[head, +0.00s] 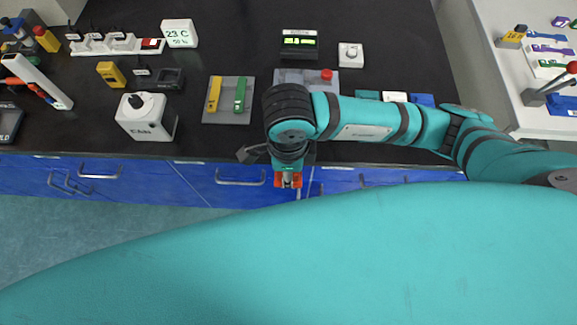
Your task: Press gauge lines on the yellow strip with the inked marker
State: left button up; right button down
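The yellow strip (214,94) lies on a grey plate (228,118) on the black bench, left of a green strip (240,95). My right arm reaches in from the right across the bench. Its wrist is right of the plate, and its gripper (288,181) is over the front edge, clear of the strips. Orange-red parts show at the gripper; I cannot tell whether it is shut or holds anything. I cannot make out the inked marker. A grey base with a red knob (326,75) is partly hidden behind my arm. My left gripper is out of view.
A white instrument with a black knob (146,118) stands left of the plate. A display box (299,44) and a white dial box (350,55) stand behind my arm. Blue drawers (240,185) with handles run below the bench edge. The back middle is clear.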

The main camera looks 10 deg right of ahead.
jog(key=c, duration=1.8)
grip_release()
grip_shut()
notch_tip(320, 180, up, 12)
jog(key=p, duration=0.7)
jog(key=shift+p, duration=0.3)
